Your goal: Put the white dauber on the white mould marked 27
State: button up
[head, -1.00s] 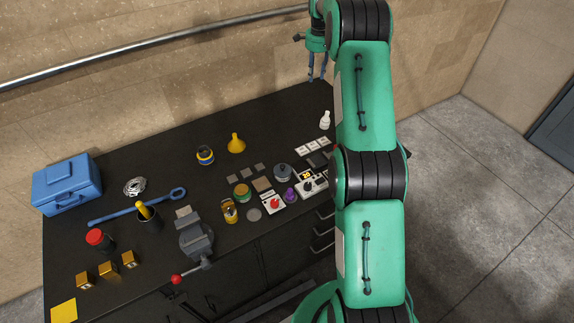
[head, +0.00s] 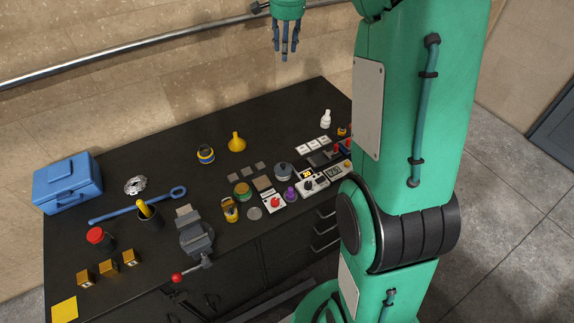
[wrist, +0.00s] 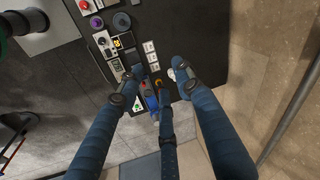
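The white dauber (head: 326,119) looks like a small white bottle and stands upright near the back right of the black bench. In the wrist view a white shape by the right finger, partly hidden, seems to be it. The white moulds (head: 313,145) lie in a short row in front of it; they also show in the wrist view (wrist: 150,57). Their markings are too small to read. My gripper (head: 285,54) hangs high above the back of the bench, fingers pointing down. Its blue fingers are spread and empty in the wrist view (wrist: 158,87).
My arm hides the bench's right end in the head view. Small devices with displays (head: 312,183), a purple knob-like item (head: 290,194) and a grey pot (head: 283,172) crowd the area before the moulds. A yellow funnel (head: 237,142) stands left. A rail (head: 160,46) runs along the wall.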

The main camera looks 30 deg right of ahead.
jog(key=s+a+r+n+t, duration=0.1)
jog(key=s+a+r+n, duration=0.2)
jog(key=s+a, duration=0.6)
jog(key=s+a+r+n+t, duration=0.1)
jog(key=s+a+r+n, duration=0.2)
jog(key=s+a, duration=0.55)
jog(key=s+a+f+n, duration=0.2)
jog(key=s, duration=0.6)
jog(key=s+a+f+n+t, duration=0.1)
jog(key=s+a+f+n, duration=0.1)
jog(key=s, duration=0.6)
jog(key=s+a+f+n, duration=0.2)
jog(key=s+f, duration=0.1)
jog(key=s, duration=0.5)
jog(key=shift+s+a+y, duration=0.2)
jog(key=shift+y, duration=0.2)
jog(key=shift+f, duration=0.1)
notch_tip(320, 180, down, 15)
jog(key=b, duration=1.5)
jog(key=shift+f+b, duration=0.2)
jog(key=shift+b, duration=0.1)
